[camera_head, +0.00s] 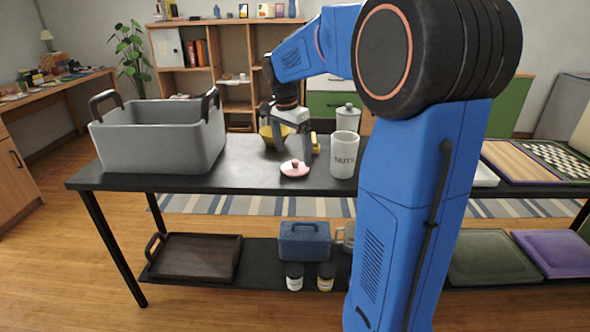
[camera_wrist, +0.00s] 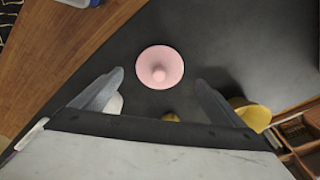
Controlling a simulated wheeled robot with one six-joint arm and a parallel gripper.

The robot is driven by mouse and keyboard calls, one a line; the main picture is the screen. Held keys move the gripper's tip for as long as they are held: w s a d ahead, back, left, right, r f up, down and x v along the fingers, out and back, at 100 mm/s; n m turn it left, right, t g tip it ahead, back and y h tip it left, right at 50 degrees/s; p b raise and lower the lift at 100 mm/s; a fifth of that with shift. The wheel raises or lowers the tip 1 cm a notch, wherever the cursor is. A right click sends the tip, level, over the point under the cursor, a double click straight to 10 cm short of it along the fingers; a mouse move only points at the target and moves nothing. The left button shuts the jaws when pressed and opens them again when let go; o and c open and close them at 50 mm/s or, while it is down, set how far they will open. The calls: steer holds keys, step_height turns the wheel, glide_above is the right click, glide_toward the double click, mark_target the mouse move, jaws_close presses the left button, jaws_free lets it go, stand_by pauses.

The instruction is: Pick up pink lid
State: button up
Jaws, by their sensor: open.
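The pink lid (camera_head: 294,169) is a small round disc with a knob on top. It lies flat on the dark tabletop near the front edge, left of the white NUTS canister. In the wrist view the pink lid (camera_wrist: 160,67) is seen from above, ahead of the fingertips and between their lines. My gripper (camera_head: 293,160) is open and points down above and just behind the lid. In the wrist view my gripper (camera_wrist: 158,82) shows both fingers spread wide with nothing between them. I cannot tell its exact height over the lid.
The white NUTS canister (camera_head: 344,155) stands close right of the lid. A yellow bowl (camera_head: 268,136) is behind my gripper. A large grey crate (camera_head: 160,150) stands on the left of the table (camera_head: 235,180). The tabletop between crate and lid is clear.

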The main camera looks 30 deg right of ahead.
mark_target(295, 160)
steer(key=shift+d+f, duration=0.25)
steer(key=shift+f, duration=0.9)
steer(key=shift+d+f, duration=0.2)
steer(key=shift+f, duration=0.95)
steer(key=c, duration=1.1)
steer(key=shift+r, duration=0.1)
